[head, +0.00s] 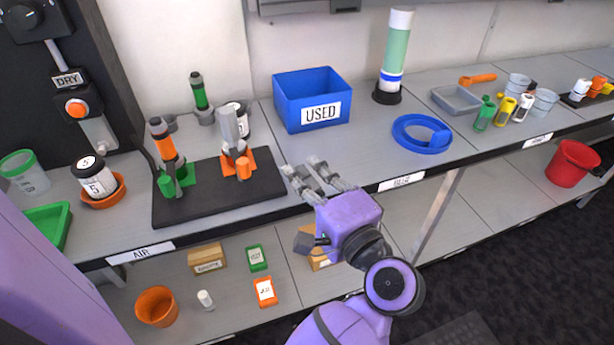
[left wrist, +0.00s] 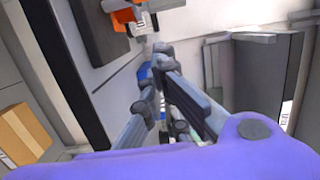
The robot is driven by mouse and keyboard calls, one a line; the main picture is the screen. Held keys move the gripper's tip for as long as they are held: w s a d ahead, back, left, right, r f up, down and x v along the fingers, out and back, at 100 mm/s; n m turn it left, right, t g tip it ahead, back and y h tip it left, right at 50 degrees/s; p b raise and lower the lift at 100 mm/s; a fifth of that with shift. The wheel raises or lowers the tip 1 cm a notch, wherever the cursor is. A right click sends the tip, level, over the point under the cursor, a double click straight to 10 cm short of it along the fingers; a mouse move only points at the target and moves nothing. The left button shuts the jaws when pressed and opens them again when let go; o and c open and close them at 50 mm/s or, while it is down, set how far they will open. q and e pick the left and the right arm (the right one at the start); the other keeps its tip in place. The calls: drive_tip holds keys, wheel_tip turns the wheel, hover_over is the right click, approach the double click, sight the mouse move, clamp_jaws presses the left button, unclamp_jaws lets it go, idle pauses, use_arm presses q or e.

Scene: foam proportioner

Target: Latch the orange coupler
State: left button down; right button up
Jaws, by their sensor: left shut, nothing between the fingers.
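On the black mat (head: 215,207) stand two couplers. One has an orange collar over green levers (head: 166,150). The other has a grey body (head: 230,122) with orange levers (head: 243,165) at its base. The frames do not show whether any lever is latched. My right gripper is not in view.
A blue USED bin (head: 310,84) stands behind my gripper. A blue ring tray (head: 420,132) and a green-white cylinder (head: 395,55) are to the right. A labelled pot (head: 93,180) sits left of the mat. Boxes (head: 207,258) and an orange cup (head: 156,306) are on the lower shelf.

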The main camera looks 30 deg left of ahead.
use_arm(q)
drive_tip(key=x, duration=0.2)
drive_tip(key=p+x, duration=0.1)
drive_tip(key=x, duration=0.3)
drive_tip(key=shift+r, duration=0.25)
drive_tip(key=s, duration=0.1)
drive_tip(key=s+p, duration=0.1)
drive_tip(key=s, duration=0.1)
drive_tip(key=shift+s+a+f, duration=0.1)
drive_tip(key=shift+s+a, duration=0.1)
drive_tip(key=shift+a, duration=0.1)
drive_tip(key=shift+s+f+p, duration=0.1)
drive_tip(key=shift+s+p, duration=0.2)
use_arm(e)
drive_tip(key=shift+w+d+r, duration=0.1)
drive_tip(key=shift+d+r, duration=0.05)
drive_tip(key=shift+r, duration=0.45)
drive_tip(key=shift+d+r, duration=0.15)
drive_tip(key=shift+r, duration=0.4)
